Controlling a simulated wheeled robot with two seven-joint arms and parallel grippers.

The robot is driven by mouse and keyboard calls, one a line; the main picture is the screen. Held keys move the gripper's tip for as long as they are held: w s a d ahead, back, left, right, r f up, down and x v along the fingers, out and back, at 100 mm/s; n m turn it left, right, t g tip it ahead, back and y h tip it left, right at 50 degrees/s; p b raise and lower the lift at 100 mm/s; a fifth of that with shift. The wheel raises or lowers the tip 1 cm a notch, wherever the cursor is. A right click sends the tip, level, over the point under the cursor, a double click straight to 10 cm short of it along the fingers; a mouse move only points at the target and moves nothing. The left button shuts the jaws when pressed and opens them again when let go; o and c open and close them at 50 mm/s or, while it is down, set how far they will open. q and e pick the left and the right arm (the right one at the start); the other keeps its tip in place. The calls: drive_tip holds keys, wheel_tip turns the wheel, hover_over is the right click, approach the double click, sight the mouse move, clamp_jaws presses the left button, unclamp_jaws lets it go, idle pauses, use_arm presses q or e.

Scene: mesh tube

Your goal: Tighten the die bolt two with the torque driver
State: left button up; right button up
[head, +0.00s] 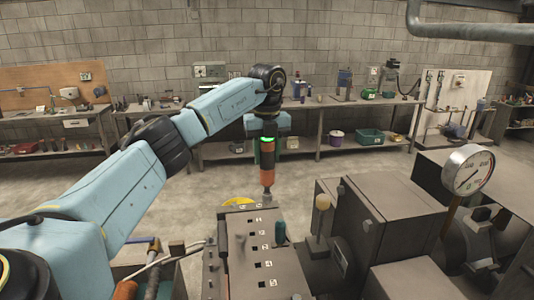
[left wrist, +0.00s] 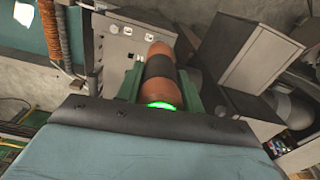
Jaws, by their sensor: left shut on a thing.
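The torque driver (head: 267,172) has an orange and black body with a glowing green ring near its top. My left gripper (head: 267,146) is shut on it and holds it upright, tip down. The driver also shows in the left wrist view (left wrist: 160,72), between the green fingers (left wrist: 160,90). The dark die plate (head: 238,262) has a row of square marks with numbers along its top. The driver's tip is over or just behind the plate's far end. I cannot tell whether it touches anything. Die bolt two is too small to make out. My right gripper is not in view.
Dark machine blocks (head: 400,215) stand close on the right, with a pressure gauge (head: 467,170). Workbenches (head: 320,105) line the back wall.

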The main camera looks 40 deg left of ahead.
use_arm(q)
drive_tip(key=shift+f, duration=0.85)
idle(1.9)
drive_tip(key=shift+r, duration=0.1)
